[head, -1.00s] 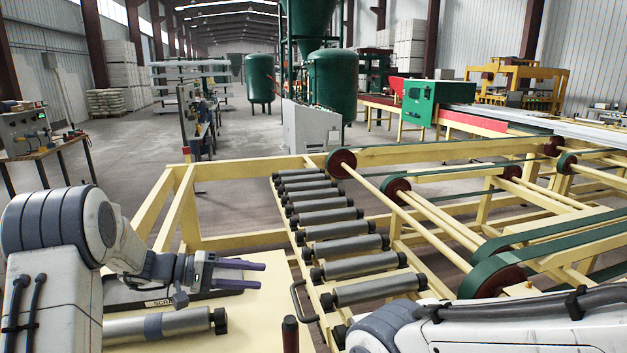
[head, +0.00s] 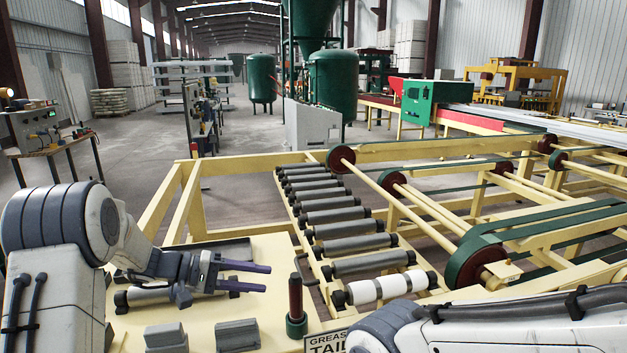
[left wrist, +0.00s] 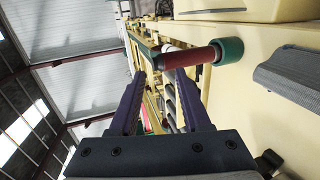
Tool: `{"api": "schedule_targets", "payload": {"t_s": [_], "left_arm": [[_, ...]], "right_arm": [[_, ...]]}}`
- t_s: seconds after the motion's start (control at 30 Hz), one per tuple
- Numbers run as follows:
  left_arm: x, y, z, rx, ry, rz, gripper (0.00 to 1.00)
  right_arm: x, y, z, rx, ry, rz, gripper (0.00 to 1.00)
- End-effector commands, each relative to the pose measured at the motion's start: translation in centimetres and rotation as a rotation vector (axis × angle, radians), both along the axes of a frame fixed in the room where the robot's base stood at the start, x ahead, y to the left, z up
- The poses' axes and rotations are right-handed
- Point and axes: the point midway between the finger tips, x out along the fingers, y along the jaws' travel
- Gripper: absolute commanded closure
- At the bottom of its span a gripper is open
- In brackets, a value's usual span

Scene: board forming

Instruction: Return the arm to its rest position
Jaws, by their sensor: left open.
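My left gripper (head: 267,278) reaches in from the left in the head view, over the cream tabletop (head: 215,308). Its two purple fingers are parallel, level and apart, with nothing between them. The left arm is bent at a large grey-banded joint. In the left wrist view the open fingers (left wrist: 160,78) point up the picture toward a red-and-green post (left wrist: 195,57) that stands past them. The same post (head: 296,305) is to the right of and below the fingertips in the head view. My right arm crosses the bottom right corner; its gripper is out of the picture.
A grey roller (head: 145,295) lies on the tabletop beneath my left gripper, near two grey blocks (head: 166,336) (head: 237,334). A row of conveyor rollers (head: 334,223) runs to the right, one wrapped white (head: 380,289). Yellow frame rails (head: 160,205) stand behind the table.

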Motion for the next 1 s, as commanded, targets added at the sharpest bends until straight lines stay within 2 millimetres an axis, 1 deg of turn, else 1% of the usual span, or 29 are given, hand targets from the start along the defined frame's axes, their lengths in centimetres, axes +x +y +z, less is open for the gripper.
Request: {"api": "schedule_targets", "payload": {"t_s": [0.03,0.17,0.27,0.37,0.47,0.57,0.67,0.7,0.73,0.8,0.83,0.9,1.0], "left_arm": [[-0.5,-0.8,-0.3,0.012,0.012,-0.018,0.53],[-2.0,-2.6,-0.6,0.056,0.042,-0.070,0.53],[-3.6,-4.3,-0.9,0.100,0.068,-0.120,0.53],[-5.7,-6.2,-1.4,0.161,0.098,-0.181,0.53],[-8.6,-8.2,-2.0,0.244,0.127,-0.255,0.53],[-12.4,-10.2,-2.9,0.356,0.152,-0.343,0.53],[-17.8,-11.9,-4.4,0.523,0.155,-0.457,0.53],[-20.3,-12.2,-5.1,0.607,0.141,-0.506,0.53],[-22.2,-12.3,-5.7,0.674,0.127,-0.542,0.53],[-26.1,-11.7,-7.1,0.824,0.066,-0.612,0.53],[-27.4,-11.4,-7.6,0.881,0.034,-0.635,0.53],[-29.8,-10.4,-8.6,0.994,-0.052,-0.676,0.53],[-31.8,-9.1,-9.7,1.102,-0.173,-0.710,0.53]], "right_arm": [[0.0,0.0,-0.3,-0.001,0.001,0.000,0.52],[0.0,0.0,-0.6,-0.001,0.001,0.000,0.52],[0.0,0.0,-0.9,0.000,0.000,0.000,0.52],[0.0,0.0,-1.4,-0.001,0.001,0.000,0.52],[0.0,0.0,-2.0,-0.001,0.001,0.000,0.52],[0.0,0.0,-2.7,-0.001,0.001,0.000,0.52],[0.0,0.0,-3.9,-0.001,0.001,0.000,0.52],[0.0,0.0,-4.5,-0.001,0.001,0.000,0.52],[0.0,0.0,-4.9,-0.001,0.001,0.000,0.52],[0.0,0.0,-5.8,-0.001,0.001,0.000,0.52],[0.0,0.0,-6.2,-0.001,0.001,0.000,0.52],[0.0,0.0,-6.9,-0.001,0.001,0.000,0.52],[0.0,0.0,-7.6,-0.001,0.001,0.000,0.52]]}}
